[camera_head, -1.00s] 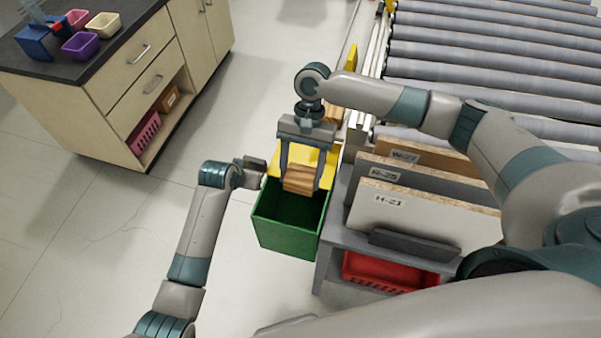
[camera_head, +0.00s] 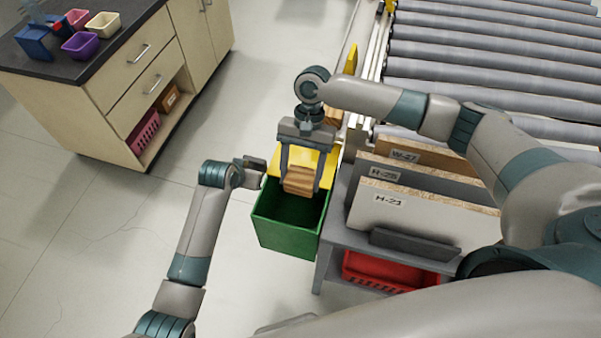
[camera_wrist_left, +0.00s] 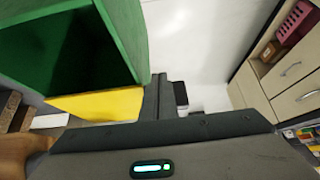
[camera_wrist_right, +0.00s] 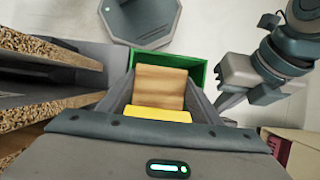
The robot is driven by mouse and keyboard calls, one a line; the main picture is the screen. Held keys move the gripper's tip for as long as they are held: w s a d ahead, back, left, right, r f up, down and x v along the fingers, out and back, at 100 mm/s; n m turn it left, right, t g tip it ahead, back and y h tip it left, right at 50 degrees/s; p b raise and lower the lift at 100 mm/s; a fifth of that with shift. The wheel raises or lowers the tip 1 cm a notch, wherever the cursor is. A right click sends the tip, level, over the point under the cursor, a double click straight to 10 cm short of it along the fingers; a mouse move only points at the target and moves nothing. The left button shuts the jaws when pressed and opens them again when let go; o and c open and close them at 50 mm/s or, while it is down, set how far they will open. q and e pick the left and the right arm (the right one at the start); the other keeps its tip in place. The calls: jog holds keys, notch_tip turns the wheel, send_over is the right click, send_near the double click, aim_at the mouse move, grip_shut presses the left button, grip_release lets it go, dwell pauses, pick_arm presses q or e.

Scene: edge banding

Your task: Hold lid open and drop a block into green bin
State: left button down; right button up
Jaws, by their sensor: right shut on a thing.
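The green bin (camera_head: 288,238) stands on the floor at the centre, its dark inside showing from above. Its yellow lid (camera_head: 318,160) is raised at the far side. My right gripper (camera_head: 299,184) is shut on a wooden block (camera_head: 298,180) and holds it over the bin's opening. The block (camera_wrist_right: 160,86) also shows between the fingers in the right wrist view, with the lid (camera_wrist_right: 158,114) below it in the picture. My left gripper (camera_head: 255,164) is beside the lid's left edge. Its fingers (camera_wrist_left: 167,97) look closed together with nothing visible between them; lid contact is unclear.
A grey rack (camera_head: 336,232) with upright labelled boards (camera_head: 420,217) stands just right of the bin. A red basket (camera_head: 385,272) is below. A roller conveyor (camera_head: 480,60) lies behind. A cabinet (camera_head: 120,110) with small bins stands at the upper left. Floor left is free.

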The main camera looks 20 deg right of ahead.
jog(key=shift+f, duration=1.2)
jog(key=o, duration=1.2)
jog(key=shift+r, duration=5.95)
